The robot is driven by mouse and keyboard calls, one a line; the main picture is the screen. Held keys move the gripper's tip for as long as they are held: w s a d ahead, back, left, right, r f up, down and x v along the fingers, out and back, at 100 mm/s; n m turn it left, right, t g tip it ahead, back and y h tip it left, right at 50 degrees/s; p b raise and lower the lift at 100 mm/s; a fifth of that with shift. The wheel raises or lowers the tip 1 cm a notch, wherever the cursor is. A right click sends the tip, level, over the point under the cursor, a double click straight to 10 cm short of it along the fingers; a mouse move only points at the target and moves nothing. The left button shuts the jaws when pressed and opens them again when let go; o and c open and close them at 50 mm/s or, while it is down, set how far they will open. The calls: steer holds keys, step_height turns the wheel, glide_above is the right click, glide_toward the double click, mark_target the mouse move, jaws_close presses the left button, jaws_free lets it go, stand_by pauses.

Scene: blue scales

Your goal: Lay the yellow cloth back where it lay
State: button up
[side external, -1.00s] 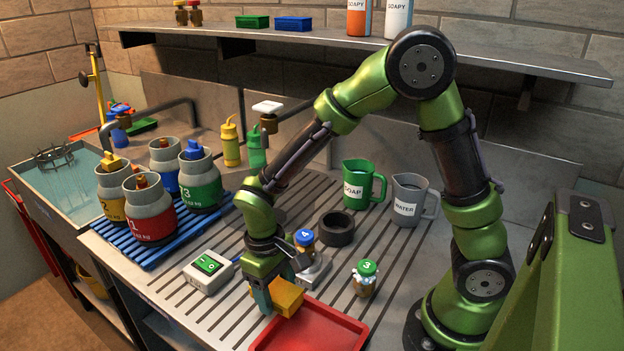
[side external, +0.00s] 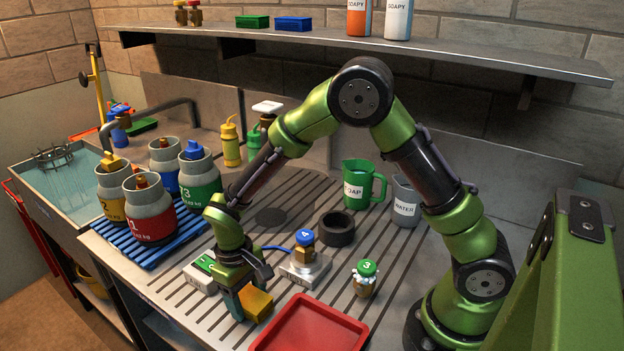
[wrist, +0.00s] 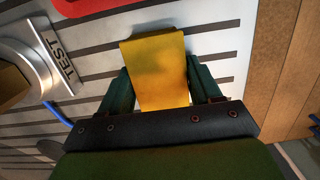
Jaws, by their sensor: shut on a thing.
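The yellow cloth (side external: 256,302) is a folded yellow piece between the fingers of my gripper (side external: 240,303), left of the red tray (side external: 308,328) in the side view. In the wrist view the cloth (wrist: 158,68) sticks out past both teal fingers of my gripper (wrist: 162,92), which are shut on it. It is close over the slatted steel worktop (side external: 205,312); I cannot tell whether it touches. The red tray's edge (wrist: 100,6) shows at the top of the wrist view.
A device with a green display (side external: 200,272) is partly hidden by my gripper. The worktop's front edge is near.

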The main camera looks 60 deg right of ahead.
steer(key=shift+f, duration=0.65)
steer(key=o, duration=1.2)
steer(key=shift+o, duration=0.8)
steer(key=shift+d, duration=0.3)
step_height(320, 180, up, 13)
steer(key=w, duration=0.2)
step_height(320, 180, up, 9)
steer(key=m+t+y, duration=0.1)
steer(key=m+t, duration=0.1)
steer(key=t, duration=0.1)
glide_above(242, 292)
steer(key=s+d, duration=0.5)
steer(key=s+d+r+m+t, duration=0.1)
steer(key=s+d+t, duration=0.1)
steer(key=s, duration=0.3)
steer(key=s+d+r+m+t+y, duration=0.1)
steer(key=s+d+r+t, duration=0.1)
steer(key=s, duration=0.3)
steer(key=shift+d+r+t, duration=0.2)
steer(key=shift+d+t, duration=0.1)
steer(key=shift+t, duration=0.5)
